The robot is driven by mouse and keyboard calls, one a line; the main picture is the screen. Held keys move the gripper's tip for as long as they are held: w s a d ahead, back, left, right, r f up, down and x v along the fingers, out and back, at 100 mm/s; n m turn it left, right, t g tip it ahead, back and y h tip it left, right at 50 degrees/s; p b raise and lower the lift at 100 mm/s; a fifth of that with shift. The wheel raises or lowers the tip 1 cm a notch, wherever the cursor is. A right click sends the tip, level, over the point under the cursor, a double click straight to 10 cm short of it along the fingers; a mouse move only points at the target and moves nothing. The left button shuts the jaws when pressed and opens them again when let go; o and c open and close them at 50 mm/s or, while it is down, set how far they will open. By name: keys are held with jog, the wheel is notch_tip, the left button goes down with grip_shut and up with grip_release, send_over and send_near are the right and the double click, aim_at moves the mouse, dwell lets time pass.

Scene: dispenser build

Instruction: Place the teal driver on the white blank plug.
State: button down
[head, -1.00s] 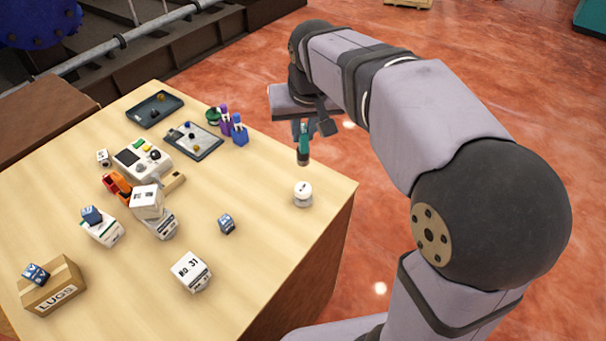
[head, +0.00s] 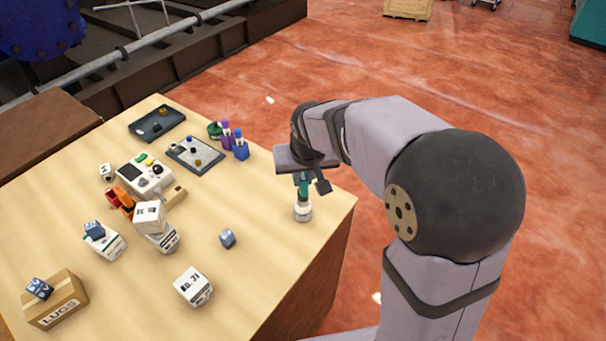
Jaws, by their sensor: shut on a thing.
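The teal driver (head: 303,186) is upright in my gripper (head: 304,177), which is shut on its upper part. The white blank plug (head: 302,214) stands on the table near its right corner. The driver is directly above the plug, and its lower end meets or nearly meets the plug's top. I cannot tell whether they touch. The fingertips are small and partly hidden by the gripper body.
Purple and blue bottles (head: 240,149), a tray (head: 195,154) and a control box (head: 146,172) are farther back. The table's right edge is close.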

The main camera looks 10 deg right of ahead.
jog(key=shift+f, duration=0.1)
jog(key=c, duration=1.7)
grip_release()
jog(key=shift+r, duration=0.25)
jog(key=b+v, duration=0.2)
jog(key=v, duration=1)
jog(key=shift+s+f, duration=0.1)
jog(key=s+d+f+g, duration=0.1)
jog(key=s+d+f, duration=0.1)
jog(key=s+f, duration=0.3)
jog(key=s+d+f+g, duration=0.1)
jog(key=s+f+g, duration=0.1)
jog(key=s+f, duration=0.4)
jog(key=s+d+f+g, duration=0.1)
jog(key=s+d+f, duration=0.1)
jog(key=s+f, duration=0.4)
jog(key=shift+d+f, duration=0.2)
jog(key=shift+f, duration=0.8)
jog(key=shift+d+f, duration=0.15)
jog(key=shift+f, duration=0.8)
